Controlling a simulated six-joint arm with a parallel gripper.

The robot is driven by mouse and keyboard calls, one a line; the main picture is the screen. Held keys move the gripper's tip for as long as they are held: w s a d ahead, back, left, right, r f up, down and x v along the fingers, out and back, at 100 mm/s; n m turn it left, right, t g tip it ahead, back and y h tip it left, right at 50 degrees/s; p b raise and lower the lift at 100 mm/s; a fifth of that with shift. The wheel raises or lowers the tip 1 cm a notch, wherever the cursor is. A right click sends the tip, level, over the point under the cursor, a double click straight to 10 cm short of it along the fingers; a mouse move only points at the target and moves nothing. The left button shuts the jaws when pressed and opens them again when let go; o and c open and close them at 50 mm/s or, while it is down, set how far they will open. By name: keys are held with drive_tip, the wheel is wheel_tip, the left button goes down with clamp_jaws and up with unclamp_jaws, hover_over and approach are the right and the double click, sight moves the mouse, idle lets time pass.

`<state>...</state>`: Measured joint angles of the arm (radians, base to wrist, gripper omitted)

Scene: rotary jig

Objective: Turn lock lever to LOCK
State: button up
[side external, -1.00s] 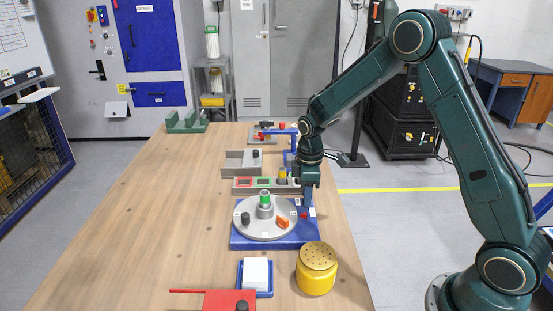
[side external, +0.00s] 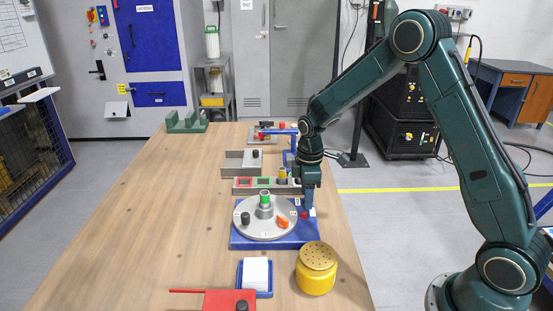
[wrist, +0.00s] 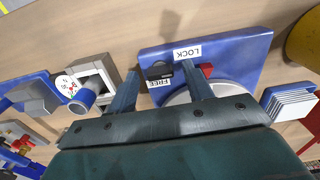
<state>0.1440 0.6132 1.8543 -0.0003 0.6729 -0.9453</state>
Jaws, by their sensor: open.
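The blue jig base (side external: 240,240) carries a round grey disc (side external: 250,231). In the wrist view a small dark part, apparently the lock lever (wrist: 160,70), is beside the FREE label (wrist: 158,82). The LOCK label (wrist: 188,52) is on the blue base to its right. A red part (wrist: 206,70) lies just right of my right finger. My gripper (wrist: 158,68) is open, its fingers on either side of the dark lever; I cannot tell if they touch it. In the side view my gripper (side external: 308,206) hangs low over the base's right side and hides the lever.
The disc holds a green-topped post (side external: 265,204), a black knob (side external: 245,218) and an orange part (side external: 282,222). A yellow canister (side external: 316,270) and a white block in a blue tray (side external: 256,274) stand in front. Trays are behind. The table's left side is clear.

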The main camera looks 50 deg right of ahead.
drive_tip(key=shift+r, duration=0.15)
wheel_tip(320, 180, up, 14)
drive_tip(key=shift+f, duration=0.2)
idle(0.5)
drive_tip(key=s+a+r+m+t, duration=0.1)
drive_tip(key=s+a+r+m, duration=0.1)
drive_tip(key=s+r, duration=0.4)
drive_tip(key=s+a+r+m+t, duration=0.2)
drive_tip(key=s+r+m, duration=0.15)
drive_tip(key=s, duration=0.45)
drive_tip(key=s+a+m+t, duration=0.2)
drive_tip(key=s+m, duration=0.1)
drive_tip(key=s, duration=1)
drive_tip(key=shift+a+f+m+t, duration=0.25)
drive_tip(key=shift+f+m+t, duration=0.05)
drive_tip(key=shift+m, duration=0.05)
